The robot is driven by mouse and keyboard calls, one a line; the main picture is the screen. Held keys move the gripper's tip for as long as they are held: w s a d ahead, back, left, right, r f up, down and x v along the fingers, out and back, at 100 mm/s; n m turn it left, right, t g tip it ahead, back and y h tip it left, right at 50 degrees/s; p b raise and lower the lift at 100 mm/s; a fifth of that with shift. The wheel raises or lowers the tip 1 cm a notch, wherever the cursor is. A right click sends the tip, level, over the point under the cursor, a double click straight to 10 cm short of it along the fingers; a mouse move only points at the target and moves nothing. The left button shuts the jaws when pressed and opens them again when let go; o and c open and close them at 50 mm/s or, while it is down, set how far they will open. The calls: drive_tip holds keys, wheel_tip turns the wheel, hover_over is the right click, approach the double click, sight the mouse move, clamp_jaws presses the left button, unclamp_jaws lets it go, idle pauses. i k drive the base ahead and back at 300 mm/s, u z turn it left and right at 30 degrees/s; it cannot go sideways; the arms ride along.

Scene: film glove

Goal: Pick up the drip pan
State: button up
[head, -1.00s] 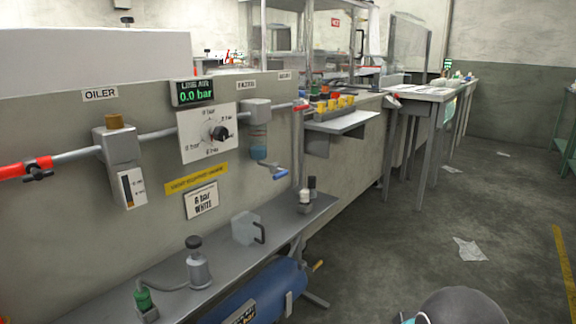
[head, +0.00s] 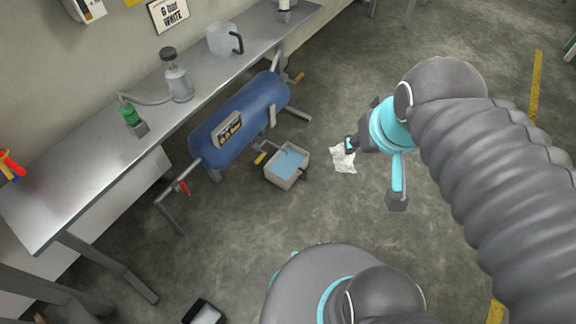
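The drip pan is likely the small grey open box (head: 282,181) on the floor in the head view, below and right of the blue tank, with blue liquid inside. Its dark handle-like part shows at the right side. My gripper (head: 374,172) hangs to the right of the pan, apart from it. Its two fingers look spread wide, with nothing between them. Part of the gripper's body is hidden by my arm.
On the bench are a clear jug (head: 222,40), a grey bottle (head: 178,82) and a green fitting (head: 130,115). Crumpled white paper (head: 343,160) lies between pan and gripper. A dark tray (head: 203,312) is at the bottom edge.

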sight(283, 170)
drive_tip(key=u, duration=2.65)
drive_tip(key=k, duration=0.4)
drive_tip(key=z, duration=1.05)
